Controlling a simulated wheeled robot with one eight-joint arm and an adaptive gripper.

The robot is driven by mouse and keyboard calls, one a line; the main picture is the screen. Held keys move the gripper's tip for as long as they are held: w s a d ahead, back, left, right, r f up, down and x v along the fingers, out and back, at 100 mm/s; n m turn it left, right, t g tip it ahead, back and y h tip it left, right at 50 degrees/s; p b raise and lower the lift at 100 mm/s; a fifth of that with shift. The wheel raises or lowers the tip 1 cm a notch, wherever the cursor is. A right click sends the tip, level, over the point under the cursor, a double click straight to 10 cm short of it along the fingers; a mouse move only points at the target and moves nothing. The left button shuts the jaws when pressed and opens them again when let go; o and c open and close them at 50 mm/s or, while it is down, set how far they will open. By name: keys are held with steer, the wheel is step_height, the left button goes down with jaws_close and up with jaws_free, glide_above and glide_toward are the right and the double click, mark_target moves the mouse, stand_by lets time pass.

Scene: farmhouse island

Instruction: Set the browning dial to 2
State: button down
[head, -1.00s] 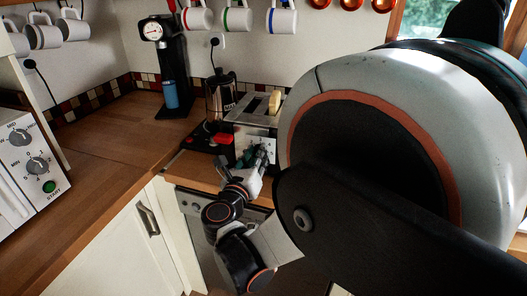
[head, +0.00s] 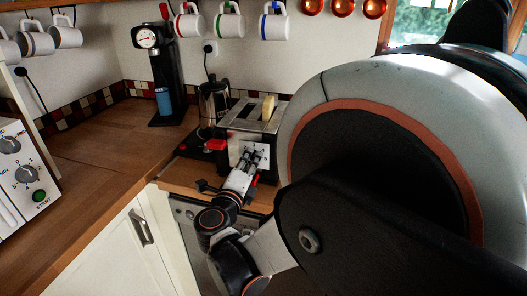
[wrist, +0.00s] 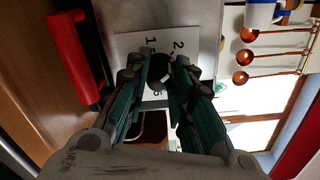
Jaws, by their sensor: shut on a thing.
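The toaster (head: 238,118) stands on the counter with a slice of bread (head: 268,108) sticking out of its top. In the wrist view, its pale front panel (wrist: 126,42) carries the printed numbers 1 and 2, with another mark lower down. The dark browning dial (wrist: 159,74) sits between my fingertips. My gripper (wrist: 160,78) is shut on the dial, with a finger on either side. The fingers hide part of the dial, and I cannot tell where its pointer stands. In the head view, my gripper (head: 254,155) is against the toaster's front.
The toaster's red lever (wrist: 74,50) is beside the panel. A coffee pot (head: 213,103) stands left of the toaster, and a black machine with a gauge (head: 147,38) is farther left. Mugs hang above. The wooden counter (head: 95,145) at left is clear.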

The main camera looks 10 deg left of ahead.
steer(key=shift+n, duration=1.1)
steer(key=c, duration=1.4)
jaws_free()
steer(key=shift+o, duration=0.2)
steer(key=s, duration=1.2)
steer(key=shift+a, duration=0.35)
